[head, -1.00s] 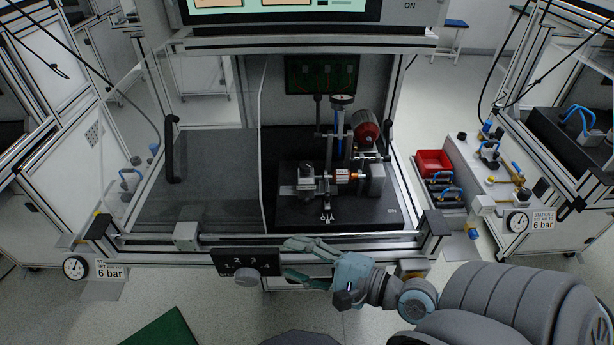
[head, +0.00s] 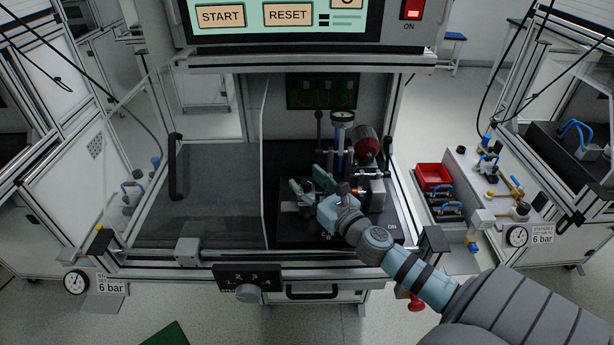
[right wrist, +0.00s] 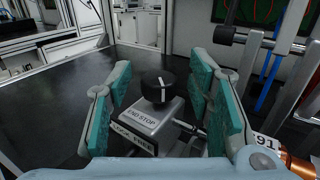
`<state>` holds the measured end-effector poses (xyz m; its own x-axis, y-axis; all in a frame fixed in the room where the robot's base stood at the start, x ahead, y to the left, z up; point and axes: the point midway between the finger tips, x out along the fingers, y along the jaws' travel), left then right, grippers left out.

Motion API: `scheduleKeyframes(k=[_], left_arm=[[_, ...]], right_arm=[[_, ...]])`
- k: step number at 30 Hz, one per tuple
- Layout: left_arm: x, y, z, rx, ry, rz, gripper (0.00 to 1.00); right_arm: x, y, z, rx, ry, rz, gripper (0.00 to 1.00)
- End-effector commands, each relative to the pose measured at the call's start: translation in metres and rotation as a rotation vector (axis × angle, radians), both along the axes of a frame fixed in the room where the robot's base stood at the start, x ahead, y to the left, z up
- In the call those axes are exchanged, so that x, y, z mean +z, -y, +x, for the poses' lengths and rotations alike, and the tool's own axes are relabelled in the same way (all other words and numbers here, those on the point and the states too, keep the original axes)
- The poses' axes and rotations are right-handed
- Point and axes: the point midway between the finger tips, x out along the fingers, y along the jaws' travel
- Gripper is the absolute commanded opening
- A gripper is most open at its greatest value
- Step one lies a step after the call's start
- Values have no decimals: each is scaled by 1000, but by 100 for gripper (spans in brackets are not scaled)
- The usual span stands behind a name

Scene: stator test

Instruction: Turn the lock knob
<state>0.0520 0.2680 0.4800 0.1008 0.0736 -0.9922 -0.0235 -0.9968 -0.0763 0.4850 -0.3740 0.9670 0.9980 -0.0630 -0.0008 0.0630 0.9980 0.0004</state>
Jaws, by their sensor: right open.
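The lock knob (right wrist: 158,87) is a black round knob with a white line on top, in the middle of the right wrist view. My right gripper (right wrist: 163,72) is open, with one teal finger on each side of the knob and visible gaps between. In the head view my right gripper (head: 309,181) is inside the test cell, over the fixture, and hides the knob there. My left gripper is not in view.
A selector knob (head: 248,293) is on the cell's front, and a red bin (head: 433,176) is outside at right.

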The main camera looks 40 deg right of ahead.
Motion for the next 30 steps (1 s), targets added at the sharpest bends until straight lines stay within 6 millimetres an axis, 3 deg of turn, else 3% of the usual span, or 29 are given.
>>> scheduleKeyframes(k=[11,18,20,30], left_arm=[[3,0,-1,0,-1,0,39],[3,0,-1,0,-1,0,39],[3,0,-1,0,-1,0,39],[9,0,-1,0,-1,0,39]], right_arm=[[-1,0,8,2,0,0,45],[-1,0,7,2,0,0,7],[-1,0,7,2,0,0,0],[0,-1,7,-41,0,3,0]])
